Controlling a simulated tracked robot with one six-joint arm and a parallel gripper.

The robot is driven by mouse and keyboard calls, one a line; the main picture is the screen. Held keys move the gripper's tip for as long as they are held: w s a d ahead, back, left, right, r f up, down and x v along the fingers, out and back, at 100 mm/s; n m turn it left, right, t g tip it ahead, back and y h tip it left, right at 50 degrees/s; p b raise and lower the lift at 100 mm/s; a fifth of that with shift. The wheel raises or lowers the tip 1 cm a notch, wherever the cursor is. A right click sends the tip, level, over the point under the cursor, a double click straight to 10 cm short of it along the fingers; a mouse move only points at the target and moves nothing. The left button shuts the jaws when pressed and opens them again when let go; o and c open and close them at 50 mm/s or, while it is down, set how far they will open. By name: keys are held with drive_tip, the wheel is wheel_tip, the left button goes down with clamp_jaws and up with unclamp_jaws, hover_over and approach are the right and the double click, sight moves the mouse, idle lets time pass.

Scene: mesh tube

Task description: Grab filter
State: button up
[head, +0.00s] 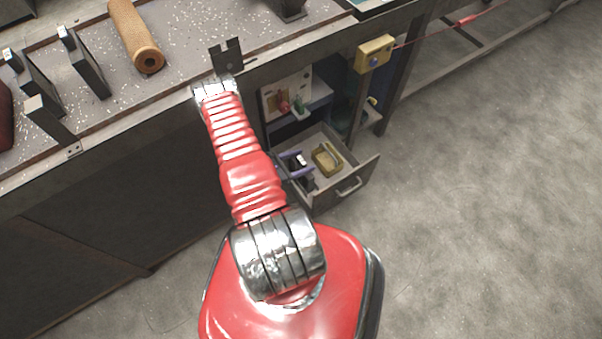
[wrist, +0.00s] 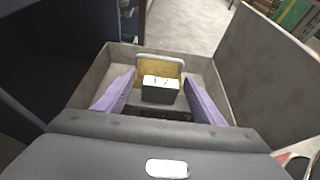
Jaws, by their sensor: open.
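A tan mesh tube (head: 135,38), which looks like the filter, lies on the speckled bench top at the upper left of the head view, well apart from my gripper. My gripper (head: 298,163) is low at the open drawer, its purple fingers spread. In the wrist view my gripper (wrist: 160,96) is open, with a dark block with a whitish top (wrist: 160,88) showing between the fingers. I cannot tell whether they touch it. Beyond it is a yellow container with a pale rim (wrist: 172,62); it also shows in the head view (head: 327,158).
The open drawer (head: 350,184) juts out below the bench (head: 190,35). Dark upright brackets (head: 82,62) stand on the bench left of the tube. The floor (head: 480,200) at right is clear.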

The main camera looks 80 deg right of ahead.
drive_tip(key=x, duration=0.3)
drive_tip(key=shift+s+d+f, duration=0.15)
drive_tip(key=shift+s+d, duration=0.1)
drive_tip(key=shift+c, duration=0.3)
clamp_jaws()
idle(0.7)
wheel_tip(320, 180, up, 10)
idle(0.9)
idle(0.5)
